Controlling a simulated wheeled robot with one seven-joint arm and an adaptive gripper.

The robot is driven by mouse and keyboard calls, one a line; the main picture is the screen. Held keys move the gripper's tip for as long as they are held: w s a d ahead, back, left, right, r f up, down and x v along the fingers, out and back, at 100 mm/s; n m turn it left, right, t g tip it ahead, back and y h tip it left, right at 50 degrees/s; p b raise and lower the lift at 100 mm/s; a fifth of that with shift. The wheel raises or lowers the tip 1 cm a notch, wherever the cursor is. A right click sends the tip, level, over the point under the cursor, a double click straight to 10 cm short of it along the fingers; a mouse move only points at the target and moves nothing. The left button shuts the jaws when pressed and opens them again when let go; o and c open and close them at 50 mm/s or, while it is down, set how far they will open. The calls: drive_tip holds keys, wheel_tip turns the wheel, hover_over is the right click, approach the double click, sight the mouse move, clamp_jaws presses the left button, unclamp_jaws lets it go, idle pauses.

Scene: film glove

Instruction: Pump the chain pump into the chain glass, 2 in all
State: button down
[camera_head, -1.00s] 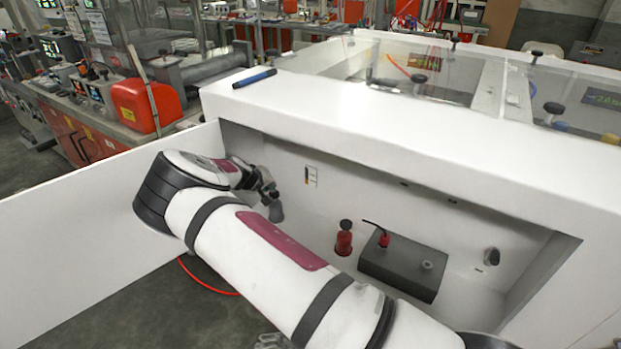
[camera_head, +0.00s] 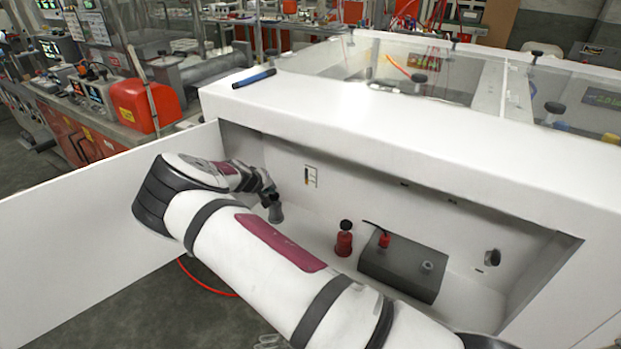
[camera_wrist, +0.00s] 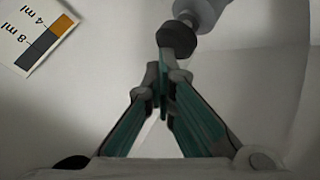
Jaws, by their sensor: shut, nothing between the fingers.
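My gripper (camera_head: 268,192) is at the left inside the white recess, in front of the back wall. In the wrist view my gripper (camera_wrist: 163,85) has its fingers together and empty. Just beyond the tips is a dark round knob (camera_wrist: 177,38) on a pale grey body (camera_wrist: 200,10); I cannot tell whether the tips touch it. In the head view a small grey cone-shaped piece (camera_head: 276,213) shows just below my gripper. No label tells which piece is the chain pump or the chain glass. The wall card (camera_wrist: 38,37) reads 4 ml and 8 ml beside orange and grey bars.
A red bottle with a black top (camera_head: 345,240) stands right of my gripper. Beside it a dark grey block (camera_head: 400,268) holds a small red piece (camera_head: 384,241) and a pale ring (camera_head: 428,266). A white panel (camera_head: 110,235) closes off the left; a white ledge (camera_head: 400,125) overhangs.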

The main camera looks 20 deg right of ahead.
drive_tip(key=shift+f, duration=0.25)
drive_tip(key=shift+r, duration=1.05)
drive_tip(key=shift+r+p, duration=0.65)
drive_tip(key=shift+r, duration=2.3)
